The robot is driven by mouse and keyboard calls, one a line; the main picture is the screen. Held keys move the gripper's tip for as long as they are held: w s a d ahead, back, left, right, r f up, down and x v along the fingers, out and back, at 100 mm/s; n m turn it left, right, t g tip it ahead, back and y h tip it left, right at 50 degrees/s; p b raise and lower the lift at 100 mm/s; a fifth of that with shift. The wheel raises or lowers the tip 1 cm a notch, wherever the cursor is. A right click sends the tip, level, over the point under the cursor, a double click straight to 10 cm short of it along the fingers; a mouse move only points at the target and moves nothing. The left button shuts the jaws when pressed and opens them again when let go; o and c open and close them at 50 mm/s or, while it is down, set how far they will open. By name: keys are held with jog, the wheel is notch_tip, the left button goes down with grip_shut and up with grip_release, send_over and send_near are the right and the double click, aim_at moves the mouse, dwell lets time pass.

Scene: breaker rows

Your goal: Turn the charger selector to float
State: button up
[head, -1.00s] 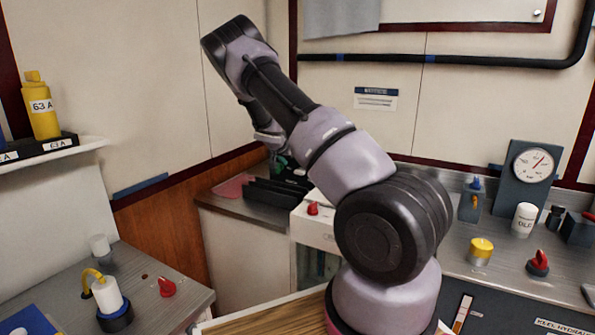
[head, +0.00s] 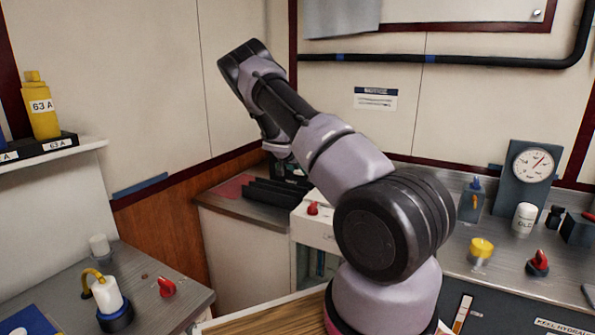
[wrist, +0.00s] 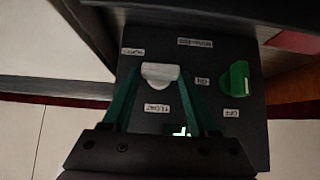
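In the wrist view a white selector knob (wrist: 160,73) sits on a dark panel (wrist: 215,62). A label that reads FLOAT (wrist: 155,108) is on the panel below the knob in the picture; another label (wrist: 132,51) is above and left of it. My gripper (wrist: 161,75) has its two green fingers apart, one on each side of the white knob. I cannot tell whether they touch it. Which label the knob points to is unclear. In the head view my arm hides the gripper and most of the panel.
A green knob (wrist: 237,78) with ON and OFF labels is to the right on the same panel. In the head view, black racks (head: 275,195) stand beside the panel, and a white box with a red knob (head: 313,208) is nearer.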

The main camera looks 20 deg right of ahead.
jog(key=shift+w+a, duration=0.1)
jog(key=g, duration=0.1)
jog(key=n+h, duration=0.1)
jog(key=g+h, duration=0.1)
jog(key=shift+w+a+f+n+g, duration=0.1)
jog(key=shift+w+a+n+g, duration=0.2)
jog(key=shift+n, duration=0.1)
jog(key=shift+w+a+f+n+g+h, duration=0.1)
jog(key=shift+w+n+g+h, duration=0.05)
jog(key=shift+n+g+h, duration=0.35)
jog(key=shift+w+f+n+g+h, duration=0.1)
jog(key=shift+n+g+h, duration=0.2)
jog(key=shift+g+h, duration=0.3)
jog(key=shift+w+a+f+n+g+h, duration=0.15)
jog(key=shift+n+g+h, duration=0.15)
jog(key=shift+n+h, duration=0.25)
jog(key=shift+f+n+g+h, duration=0.15)
jog(key=shift+n+g+h, duration=0.2)
jog(key=shift+h, duration=0.3)
jog(key=shift+a+f+n+g+h, duration=0.1)
jog(key=shift+f+n+g+h, duration=0.1)
jog(key=shift+n+g+h, duration=0.55)
jog(key=shift+n+h, duration=0.25)
jog(key=shift+h, duration=0.2)
jog(key=shift+w, duration=0.1)
jog(key=o, duration=1.4)
